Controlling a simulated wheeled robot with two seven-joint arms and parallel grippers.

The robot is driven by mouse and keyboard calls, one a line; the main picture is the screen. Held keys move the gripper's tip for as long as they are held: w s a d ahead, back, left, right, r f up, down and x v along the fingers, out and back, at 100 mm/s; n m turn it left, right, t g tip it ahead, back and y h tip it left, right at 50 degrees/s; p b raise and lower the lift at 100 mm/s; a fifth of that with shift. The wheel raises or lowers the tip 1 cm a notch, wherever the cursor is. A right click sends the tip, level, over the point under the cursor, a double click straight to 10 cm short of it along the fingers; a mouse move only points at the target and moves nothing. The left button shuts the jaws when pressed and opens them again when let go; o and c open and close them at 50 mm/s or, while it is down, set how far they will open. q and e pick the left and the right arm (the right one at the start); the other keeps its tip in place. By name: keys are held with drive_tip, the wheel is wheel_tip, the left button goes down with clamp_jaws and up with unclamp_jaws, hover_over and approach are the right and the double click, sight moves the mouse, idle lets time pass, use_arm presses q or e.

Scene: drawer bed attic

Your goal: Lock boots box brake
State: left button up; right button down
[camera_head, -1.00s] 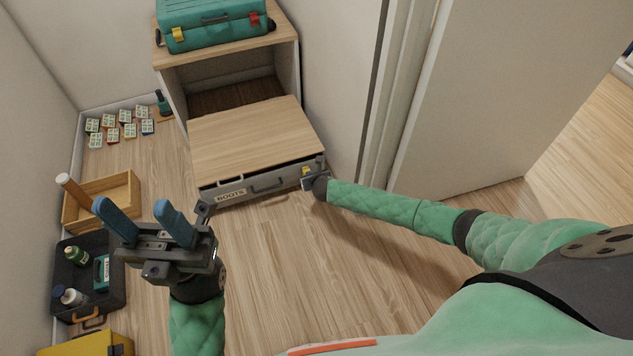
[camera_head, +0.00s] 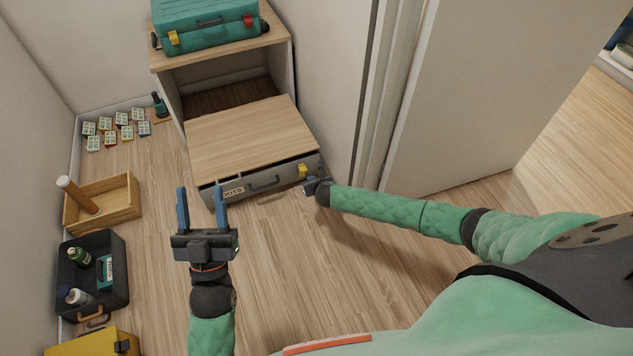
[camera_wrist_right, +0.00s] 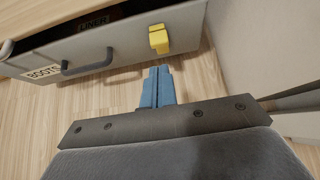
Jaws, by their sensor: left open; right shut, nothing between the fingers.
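The boots box (camera_head: 207,192) is a grey drawer-like box with a wooden top and a dark handle (camera_head: 264,183), standing out from under a wooden shelf unit. My left gripper (camera_head: 201,206) is open and empty before the box's left end, overlapping the label.
A teal case (camera_head: 206,28) stands on the shelf unit (camera_head: 222,58). A wooden tray (camera_head: 123,212), a dark crate (camera_head: 115,290) with bottles and a yellow case (camera_head: 88,346) line the left wall. A door (camera_head: 470,100) stands close on the right. The middle floor is clear.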

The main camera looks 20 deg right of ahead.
use_arm(q)
drive_tip(key=w+d+f+g+y+p, duration=0.1)
drive_tip(key=f+g, duration=0.3)
drive_tip(key=f, duration=0.7)
drive_tip(key=w+d+f+g+y+p, duration=0.1)
drive_tip(key=f+g, duration=0.3)
drive_tip(key=f, duration=0.7)
drive_tip(key=shift+w+f+n, duration=0.2)
drive_tip(key=shift+w+n, duration=0.1)
drive_tip(key=shift+w, duration=0.25)
use_arm(e)
drive_tip(key=r+v, duration=0.1)
drive_tip(key=v, duration=0.6)
drive_tip(key=shift+w+r, duration=0.1)
drive_tip(key=shift+w, duration=0.05)
